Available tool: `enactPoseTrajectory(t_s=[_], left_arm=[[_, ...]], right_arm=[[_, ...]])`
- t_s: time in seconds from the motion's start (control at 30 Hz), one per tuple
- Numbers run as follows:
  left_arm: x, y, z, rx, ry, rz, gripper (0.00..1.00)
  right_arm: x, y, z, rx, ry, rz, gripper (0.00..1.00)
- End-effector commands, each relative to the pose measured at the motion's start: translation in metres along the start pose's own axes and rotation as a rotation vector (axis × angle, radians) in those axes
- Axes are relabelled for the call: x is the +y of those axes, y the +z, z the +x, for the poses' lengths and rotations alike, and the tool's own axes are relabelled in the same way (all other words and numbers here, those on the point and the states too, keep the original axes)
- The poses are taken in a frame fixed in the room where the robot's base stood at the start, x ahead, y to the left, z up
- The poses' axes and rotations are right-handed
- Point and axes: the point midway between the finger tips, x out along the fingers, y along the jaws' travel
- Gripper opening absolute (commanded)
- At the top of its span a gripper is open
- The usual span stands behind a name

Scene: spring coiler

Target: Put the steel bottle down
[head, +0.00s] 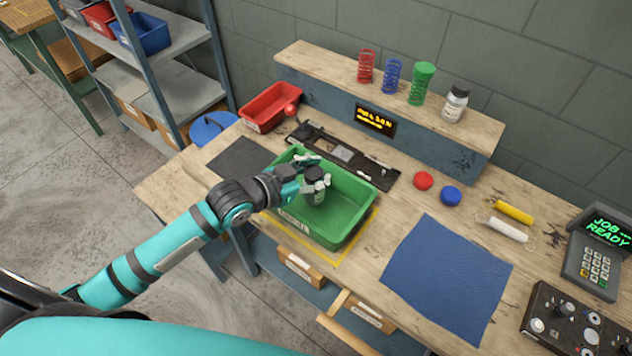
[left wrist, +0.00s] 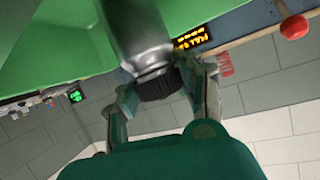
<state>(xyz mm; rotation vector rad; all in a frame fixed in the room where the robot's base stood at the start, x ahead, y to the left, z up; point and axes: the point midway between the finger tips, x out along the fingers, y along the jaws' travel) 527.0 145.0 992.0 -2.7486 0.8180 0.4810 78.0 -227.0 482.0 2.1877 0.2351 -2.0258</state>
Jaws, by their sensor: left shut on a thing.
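My left gripper (head: 300,182) is shut on the steel bottle (head: 316,192), a grey bottle with a dark cap, and holds it inside the green bin (head: 353,232). In the left wrist view the bottle's grey body (left wrist: 138,25) and ribbed black cap (left wrist: 160,86) show between the fingers of the left gripper (left wrist: 166,78). The bin's green wall (left wrist: 60,55) shows close beside the bottle there. I cannot tell whether the bottle's base touches the bin floor. My right gripper is not in view.
A blue mat (head: 447,275) lies right of the bin. Behind the bin are a dark tool rail (head: 345,154) and a red bin (head: 270,108). A raised shelf (head: 330,63) holds coloured springs and a white bottle (head: 455,104). Red (head: 423,181) and blue (head: 451,196) caps lie right.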

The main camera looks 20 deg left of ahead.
Motion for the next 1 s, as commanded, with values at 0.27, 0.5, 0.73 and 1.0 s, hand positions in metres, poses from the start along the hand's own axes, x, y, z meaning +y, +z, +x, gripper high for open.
enactPoseTrajectory(t_s=[0.27,0.5,0.73,1.0], left_arm=[[0.005,0.031,0.013,0.002,0.000,-0.001,0.00],[0.005,0.032,0.013,0.002,0.000,0.000,0.00],[0.005,0.036,0.014,-0.001,0.001,-0.001,0.44],[0.005,0.036,0.014,-0.001,0.001,0.000,0.63]], right_arm=[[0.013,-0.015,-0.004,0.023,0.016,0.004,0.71],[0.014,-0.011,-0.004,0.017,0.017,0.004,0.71],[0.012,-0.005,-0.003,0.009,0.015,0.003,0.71],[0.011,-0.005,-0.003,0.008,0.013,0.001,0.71]])
